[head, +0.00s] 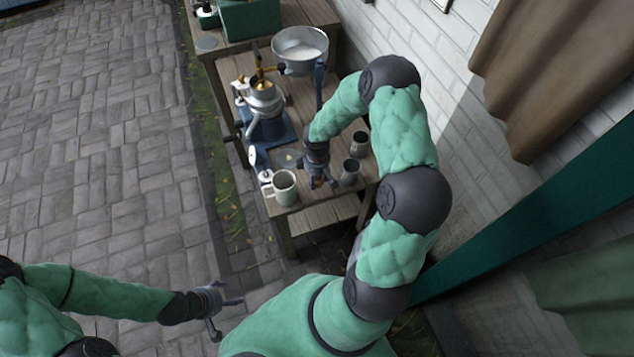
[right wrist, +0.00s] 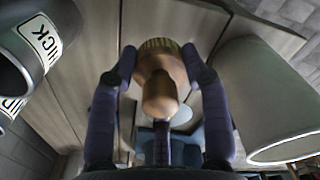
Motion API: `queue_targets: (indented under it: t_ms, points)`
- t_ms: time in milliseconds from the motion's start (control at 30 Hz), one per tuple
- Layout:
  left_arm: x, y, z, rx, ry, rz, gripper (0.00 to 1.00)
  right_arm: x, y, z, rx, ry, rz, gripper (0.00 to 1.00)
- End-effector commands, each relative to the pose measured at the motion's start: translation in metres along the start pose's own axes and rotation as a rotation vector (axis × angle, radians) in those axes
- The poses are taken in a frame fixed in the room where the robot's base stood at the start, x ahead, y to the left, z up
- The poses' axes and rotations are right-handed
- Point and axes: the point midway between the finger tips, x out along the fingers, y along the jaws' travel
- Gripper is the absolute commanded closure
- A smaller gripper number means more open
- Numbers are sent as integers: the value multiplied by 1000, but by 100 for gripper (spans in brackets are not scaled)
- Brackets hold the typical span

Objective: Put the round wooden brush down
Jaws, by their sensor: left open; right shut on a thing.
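The round wooden brush (right wrist: 160,92) shows in the right wrist view, with a rounded brown handle and a ribbed, bristle-like rim. My right gripper (right wrist: 160,62) is shut on it, one finger on each side. In the head view my right gripper (head: 318,182) is low over the near end of the wooden table (head: 318,216), between a pale mug and metal cups; the brush is hidden or too small to make out there. I cannot tell whether the brush touches the table. My left gripper (head: 216,305) is open and empty, off the table above the paving.
The pale mug (head: 284,189) stands left of the right gripper, metal cups (head: 350,173) (head: 359,146) right. A labelled cup (right wrist: 35,45) is close in the wrist view. Behind are a hand-cranked machine (head: 265,98), a metal bowl (head: 300,47) and a green box (head: 252,20).

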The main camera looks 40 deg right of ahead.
Motion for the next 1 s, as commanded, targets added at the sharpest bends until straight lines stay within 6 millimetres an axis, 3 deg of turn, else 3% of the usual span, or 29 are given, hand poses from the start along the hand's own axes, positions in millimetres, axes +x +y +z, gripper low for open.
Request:
queue_targets:
  t_ms: [200,633,667,700,733,1000]
  points:
    - [17,-6,-1,0,0,0,30,33,2,0,0,0,-1,79]
    - [20,-7,-1,0,0,0,30,38,2,0,0,0,0,79]
    - [19,-7,-1,0,0,0,30,37,2,0,0,0,0,45]
    - [19,-7,-1,0,0,0,30,36,2,0,0,0,0,33]
    - [19,-7,-1,0,0,0,30,36,2,0,0,0,0,29]
    - [19,-7,-1,0,0,0,30,36,2,0,0,0,0,29]
